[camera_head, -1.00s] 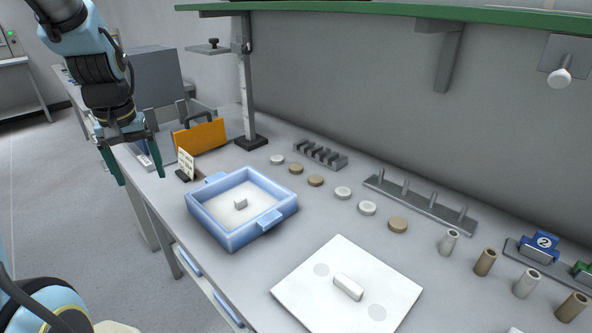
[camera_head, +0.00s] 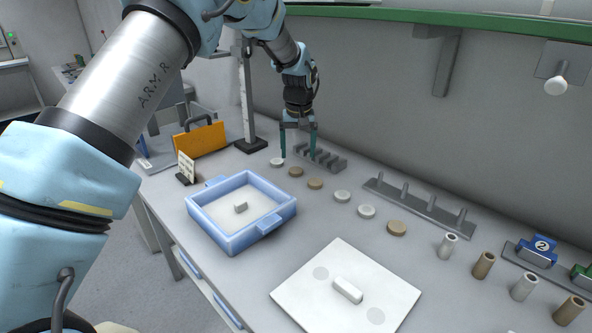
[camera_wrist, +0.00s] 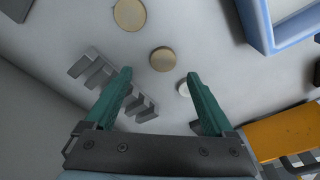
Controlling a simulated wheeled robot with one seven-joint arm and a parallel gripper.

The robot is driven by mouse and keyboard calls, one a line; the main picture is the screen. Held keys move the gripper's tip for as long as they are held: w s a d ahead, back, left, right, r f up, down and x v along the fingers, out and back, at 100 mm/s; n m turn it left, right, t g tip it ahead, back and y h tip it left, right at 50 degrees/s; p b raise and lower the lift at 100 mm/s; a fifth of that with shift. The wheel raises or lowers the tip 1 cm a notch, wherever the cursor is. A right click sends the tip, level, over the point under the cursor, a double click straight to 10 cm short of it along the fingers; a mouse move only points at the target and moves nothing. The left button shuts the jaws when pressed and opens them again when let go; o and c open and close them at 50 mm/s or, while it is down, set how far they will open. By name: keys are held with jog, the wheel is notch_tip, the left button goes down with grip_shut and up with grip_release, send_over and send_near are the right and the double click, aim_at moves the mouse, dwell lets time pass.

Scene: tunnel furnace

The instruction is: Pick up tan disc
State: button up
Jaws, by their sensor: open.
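Three tan discs lie flat in a row on the grey bench: one near the far end (camera_head: 296,172), one just nearer (camera_head: 315,184), and a larger-looking one (camera_head: 397,228) to the right. My gripper (camera_head: 298,155) is open and empty, pointing down near the far end of the row. In the wrist view, the first tan disc (camera_wrist: 163,59) shows just beyond the gap between my fingertips (camera_wrist: 159,75). The second tan disc (camera_wrist: 130,14) is at the top edge. A white disc (camera_wrist: 185,88) shows beside the right finger. The fingers' height above the bench is hard to tell.
A slotted grey rack (camera_head: 322,157) stands close beside my gripper, near the wall. A blue-rimmed tray (camera_head: 222,246), a post stand (camera_head: 246,100) and an orange case (camera_head: 200,140) are nearby. Pegs and cylinders stand right. A green-edged shelf (camera_head: 400,18) hangs above.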

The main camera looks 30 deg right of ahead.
aim_at(296, 170)
jog(key=shift+w+f+p, duration=0.2)
jog(key=shift+f+p, duration=0.3)
jog(key=shift+f, duration=0.5)
jog(key=shift+w+f+p, duration=0.2)
jog(key=shift+f+p, duration=0.35)
jog(key=shift+f, duration=0.45)
jog(key=shift+w+f+p, duration=0.2)
jog(key=shift+f+p, duration=0.3)
jog(key=shift+f, duration=0.5)
grip_shut()
